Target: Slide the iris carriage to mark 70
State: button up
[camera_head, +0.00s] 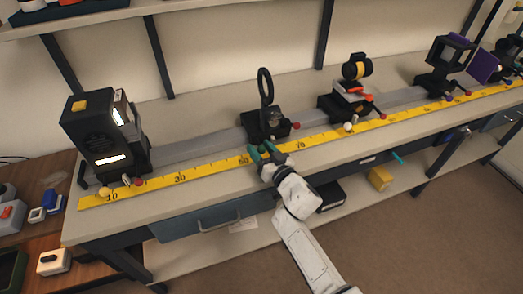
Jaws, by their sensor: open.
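A black carriage (266,126) with an upright dark ring sits on the grey rail; it looks like the iris carriage. A red-tipped knob (295,125) sticks out at its right side. It stands left of the "70" on the yellow scale (215,168), near the "50". My gripper (262,152) has teal fingertips and is open, just in front of this carriage at the scale. Whether a finger touches the carriage, and what lies between the fingers, I cannot tell.
A black lamp housing (92,133) stands at the rail's left end. Another carriage (345,104) with a yellow-faced part stands right of the "70". Further right is a carriage with a dark frame (450,54). The rail between the ring carriage and the yellow-faced one looks clear.

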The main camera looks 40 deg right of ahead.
grip_shut()
dwell(0.3)
jog(key=shift+r, duration=0.1)
